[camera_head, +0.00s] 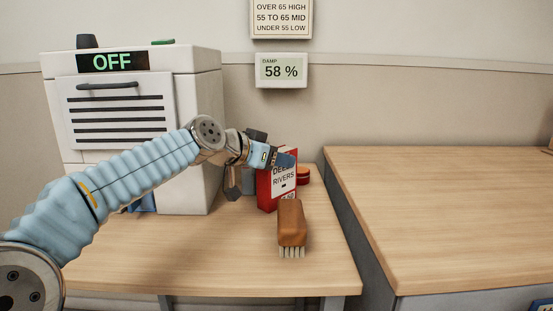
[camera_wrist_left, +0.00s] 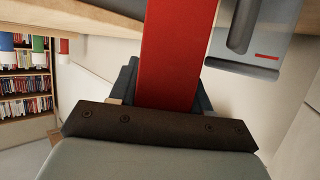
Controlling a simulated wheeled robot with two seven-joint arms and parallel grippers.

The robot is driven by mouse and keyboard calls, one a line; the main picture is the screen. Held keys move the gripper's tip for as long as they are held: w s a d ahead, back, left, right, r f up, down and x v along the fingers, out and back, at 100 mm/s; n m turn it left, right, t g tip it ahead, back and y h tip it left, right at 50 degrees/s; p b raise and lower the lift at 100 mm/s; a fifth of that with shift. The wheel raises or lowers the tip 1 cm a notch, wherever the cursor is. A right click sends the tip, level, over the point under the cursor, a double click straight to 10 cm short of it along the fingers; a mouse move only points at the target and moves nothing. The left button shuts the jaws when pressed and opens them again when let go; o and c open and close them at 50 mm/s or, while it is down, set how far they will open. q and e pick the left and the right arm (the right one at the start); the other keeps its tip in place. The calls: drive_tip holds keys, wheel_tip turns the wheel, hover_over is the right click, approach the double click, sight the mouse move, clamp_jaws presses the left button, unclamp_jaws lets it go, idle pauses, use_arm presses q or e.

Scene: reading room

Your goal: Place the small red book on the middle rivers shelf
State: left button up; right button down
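My right gripper is not in view. Bookshelves (camera_wrist_left: 25,85) show at the left of the wrist view; their labels are unreadable.
A wooden brush (camera_head: 291,222) lies in front of the book, and a round red thing (camera_head: 303,175) stands behind it. A white cabinet reading "OFF" (camera_head: 195,110) stands left. The wall meter (camera_head: 281,70) shows 58 %. The right table (camera_head: 440,205) is mostly bare.

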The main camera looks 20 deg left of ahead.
use_arm(q)
drive_tip(key=o, duration=0.4)
drive_tip(key=s+a+r+t+h+b, duration=0.1)
drive_tip(key=s+a+b, duration=0.25)
drive_tip(key=s, duration=0.25)
drive_tip(key=s+a+r+t+b, duration=0.1)
drive_tip(key=s+a+r+b, duration=0.1)
drive_tip(key=s+a+b, duration=0.3)
drive_tip(key=p+x, duration=0.1)
drive_tip(key=x, duration=0.3)
drive_tip(key=d+p+x, duration=0.1)
drive_tip(key=p+x, duration=0.1)
drive_tip(key=x, duration=0.3)
drive_tip(key=s+d+r+p+x, duration=0.1)
drive_tip(key=x, duration=0.3)
drive_tip(key=shift+w+d+f, duration=0.1)
drive_tip(key=shift+w+d, duration=0.05)
drive_tip(key=shift+w, duration=0.2)
drive_tip(key=shift+w+d+f, duration=0.1)
drive_tip(key=shift+w+f, duration=0.05)
drive_tip(key=shift+w, duration=0.05)
